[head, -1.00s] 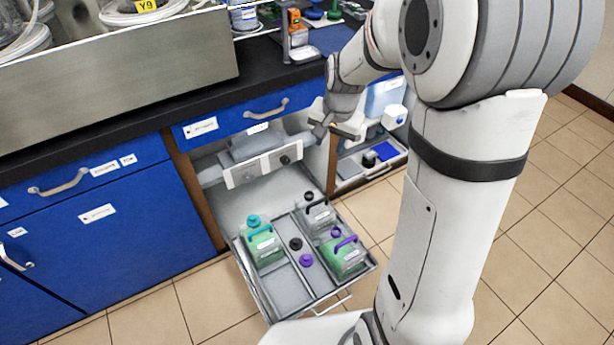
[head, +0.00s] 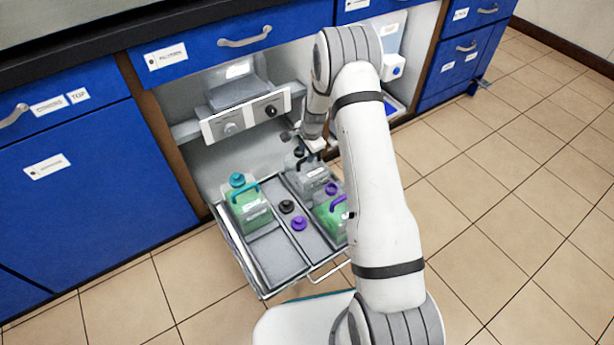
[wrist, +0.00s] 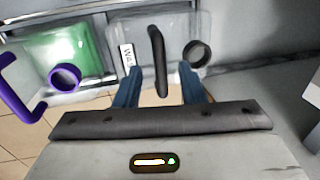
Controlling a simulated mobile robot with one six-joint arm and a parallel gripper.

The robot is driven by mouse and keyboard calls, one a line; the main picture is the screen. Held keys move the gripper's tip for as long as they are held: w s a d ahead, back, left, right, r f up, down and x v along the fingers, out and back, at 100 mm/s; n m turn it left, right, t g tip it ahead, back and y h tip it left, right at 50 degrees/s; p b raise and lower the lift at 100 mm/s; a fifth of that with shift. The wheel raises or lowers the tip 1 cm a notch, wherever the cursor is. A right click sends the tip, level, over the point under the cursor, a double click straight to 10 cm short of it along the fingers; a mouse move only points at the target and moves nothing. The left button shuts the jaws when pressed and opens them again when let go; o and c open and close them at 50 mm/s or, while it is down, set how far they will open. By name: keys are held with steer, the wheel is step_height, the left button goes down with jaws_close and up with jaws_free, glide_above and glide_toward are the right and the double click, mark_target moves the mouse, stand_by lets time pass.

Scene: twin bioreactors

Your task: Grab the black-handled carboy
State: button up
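The black-handled carboy (head: 312,174) is clear and stands at the back right of the pull-out tray (head: 262,252). In the wrist view, its black handle (wrist: 157,62) runs lengthwise between the two blue fingertips, with the black cap (wrist: 196,54) to the right. My gripper (wrist: 160,90) is open; its fingers are on either side of the handle's near end, with gaps between them and the handle. In the head view, my gripper (head: 308,143) is just above the carboy, partly hidden by my wrist. I cannot tell the exact height of the fingers against the handle.
A purple-handled carboy with green liquid (head: 329,218) stands close in front. A teal-handled one (head: 250,208) is at the tray's left. A loose black cap (head: 287,206) and purple cap (head: 299,223) lie between. A shelf unit with knobs (head: 246,115) is behind, above the tray.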

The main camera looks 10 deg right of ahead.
mark_target(306, 158)
steer(key=f+b, duration=0.1)
steer(key=f, duration=0.1)
steer(key=w+f+b, duration=0.1)
steer(key=f+b, duration=0.1)
steer(key=f, duration=0.1)
steer(key=shift+w+f, duration=0.1)
steer(key=shift+f, duration=0.1)
steer(key=shift+r, duration=0.1)
jaws_close()
